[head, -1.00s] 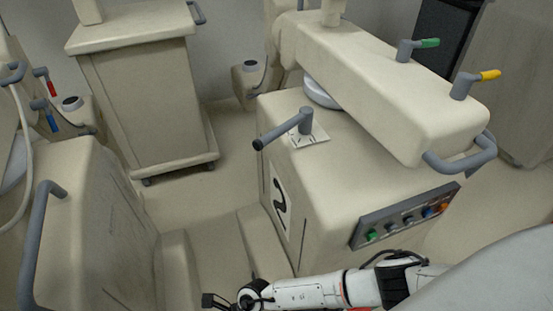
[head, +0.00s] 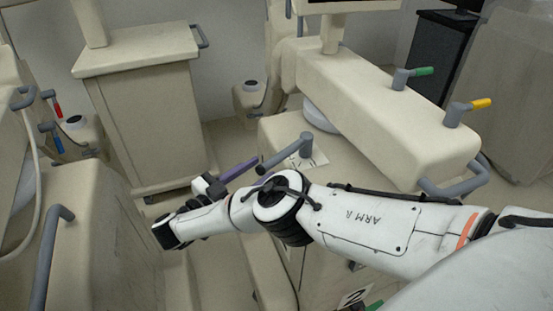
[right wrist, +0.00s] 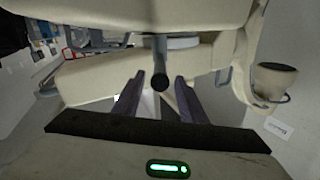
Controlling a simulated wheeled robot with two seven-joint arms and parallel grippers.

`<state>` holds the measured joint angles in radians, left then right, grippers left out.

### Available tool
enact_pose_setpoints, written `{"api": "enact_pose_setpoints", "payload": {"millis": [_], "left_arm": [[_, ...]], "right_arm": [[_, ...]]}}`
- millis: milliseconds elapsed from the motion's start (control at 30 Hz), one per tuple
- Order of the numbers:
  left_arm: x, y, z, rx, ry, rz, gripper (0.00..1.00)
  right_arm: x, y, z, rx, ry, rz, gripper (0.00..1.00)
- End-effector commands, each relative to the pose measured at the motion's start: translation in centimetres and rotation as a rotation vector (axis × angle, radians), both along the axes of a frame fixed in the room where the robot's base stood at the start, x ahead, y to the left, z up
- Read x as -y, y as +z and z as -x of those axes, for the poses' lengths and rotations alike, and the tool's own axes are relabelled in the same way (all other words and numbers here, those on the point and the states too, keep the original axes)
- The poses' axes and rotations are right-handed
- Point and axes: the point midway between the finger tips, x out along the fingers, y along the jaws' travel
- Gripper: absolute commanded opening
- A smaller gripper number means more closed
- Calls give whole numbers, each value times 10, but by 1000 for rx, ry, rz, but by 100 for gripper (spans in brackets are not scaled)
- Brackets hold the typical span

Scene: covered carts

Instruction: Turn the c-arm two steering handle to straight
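The c-arm two steering handle (head: 284,155) is a grey bar on a short post atop the beige cart (head: 340,152). Its bar points to the lower left, beside a white marked plate (head: 320,158). I cannot tell how deep the bar sits between the fingers, and I see no grip. My left gripper is out of view.
The c-arm's beam (head: 385,115), with green (head: 424,71) and yellow (head: 481,103) handles, lies to the right. Another beige unit (head: 80,245) with a grey rail (head: 47,250) stands at left. A covered cart (head: 145,110) stands behind, with a floor gap before it.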

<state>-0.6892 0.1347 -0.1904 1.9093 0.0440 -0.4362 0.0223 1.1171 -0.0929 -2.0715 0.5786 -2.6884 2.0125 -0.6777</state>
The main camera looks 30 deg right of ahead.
Motion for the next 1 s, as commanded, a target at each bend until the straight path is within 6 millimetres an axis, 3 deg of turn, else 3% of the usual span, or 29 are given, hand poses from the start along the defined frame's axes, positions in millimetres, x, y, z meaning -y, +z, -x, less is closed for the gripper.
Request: {"api": "enact_pose_setpoints", "payload": {"millis": [200,400,800,1000], "left_arm": [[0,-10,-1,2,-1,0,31],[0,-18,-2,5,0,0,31],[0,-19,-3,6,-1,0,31],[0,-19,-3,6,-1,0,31]], "right_arm": [[43,-3,-8,0,-3,-2,38],[67,-4,-14,-1,0,-4,38],[75,-1,-15,-1,1,-4,38],[75,-1,-15,-1,1,-4,4]]}}
